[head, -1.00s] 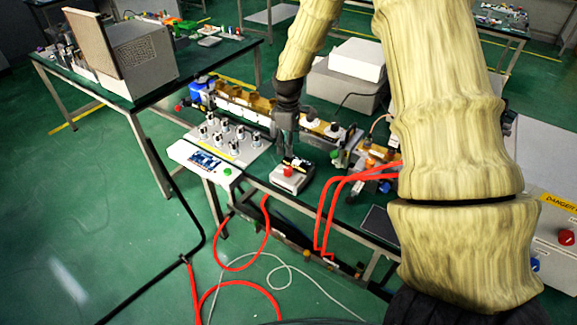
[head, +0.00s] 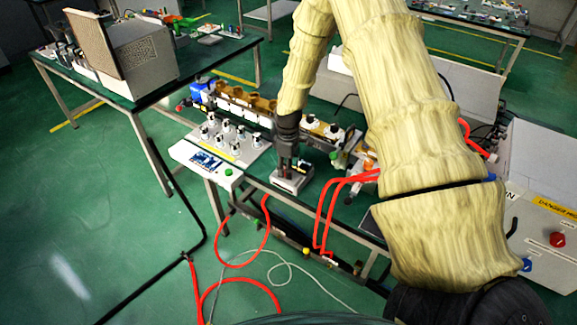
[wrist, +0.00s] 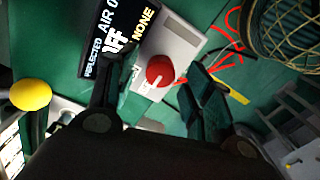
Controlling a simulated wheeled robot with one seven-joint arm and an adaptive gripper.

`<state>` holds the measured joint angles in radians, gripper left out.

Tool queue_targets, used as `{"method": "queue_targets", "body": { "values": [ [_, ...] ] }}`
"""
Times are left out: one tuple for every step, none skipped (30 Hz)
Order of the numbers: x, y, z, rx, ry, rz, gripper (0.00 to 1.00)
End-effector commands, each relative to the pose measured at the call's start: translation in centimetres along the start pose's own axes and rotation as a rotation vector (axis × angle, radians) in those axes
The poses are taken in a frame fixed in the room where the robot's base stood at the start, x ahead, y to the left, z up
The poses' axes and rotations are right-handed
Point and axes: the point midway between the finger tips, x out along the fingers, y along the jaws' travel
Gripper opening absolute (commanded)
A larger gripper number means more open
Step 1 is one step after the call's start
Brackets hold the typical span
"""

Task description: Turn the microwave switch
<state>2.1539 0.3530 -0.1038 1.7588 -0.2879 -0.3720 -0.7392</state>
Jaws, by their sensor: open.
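The microwave switch is a red round knob with a white line on its face; it shows in the wrist view (wrist: 160,71). It sits on a small light-grey box (wrist: 180,35), which stands near the front edge of the bench in the head view (head: 291,181). My gripper (head: 288,168) is over the box in the head view and hides the knob there. In the wrist view my gripper (wrist: 165,78) is open, with one dark finger on each side of the knob. I cannot tell whether either finger touches it.
A panel of black knobs (head: 228,138) and a white unit with a green button (head: 205,160) are left of the box. Red hoses (head: 328,205) run to its right.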

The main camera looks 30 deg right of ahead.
Motion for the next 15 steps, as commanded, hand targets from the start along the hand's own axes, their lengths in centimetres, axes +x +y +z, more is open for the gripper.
{"method": "queue_targets", "body": {
  "values": [
    [0.22, -0.02, 0.01, 0.000, 0.000, 0.000, 0.51],
    [0.33, -0.02, 0.01, 0.000, 0.000, 0.000, 0.51],
    [0.47, -0.02, 0.01, 0.000, 0.000, 0.000, 0.51],
    [0.55, -0.02, 0.01, 0.000, 0.000, 0.000, 0.51],
    [0.62, -0.02, 0.01, 0.000, 0.000, 0.000, 0.51],
    [0.69, -0.02, 0.02, 0.000, 0.000, 0.000, 0.51],
    [0.72, -0.02, 0.02, 0.000, 0.000, 0.000, 0.51],
    [0.75, -0.02, 0.03, 0.000, 0.000, 0.000, 0.51],
    [0.76, -0.01, 0.03, 0.000, 0.000, 0.000, 0.51],
    [0.77, -0.01, 0.03, 0.000, 0.000, 0.000, 0.51],
    [0.77, -0.01, 0.03, 0.000, 0.000, 0.000, 0.51],
    [0.76, -0.01, 0.04, 0.000, 0.000, 0.000, 0.51],
    [0.76, -0.01, 0.04, 0.001, 0.000, 0.000, 0.51],
    [0.76, -0.01, 0.04, 0.001, 0.000, 0.000, 0.51],
    [0.76, -0.01, 0.04, 0.001, 0.000, 0.000, 0.43]
  ]
}}
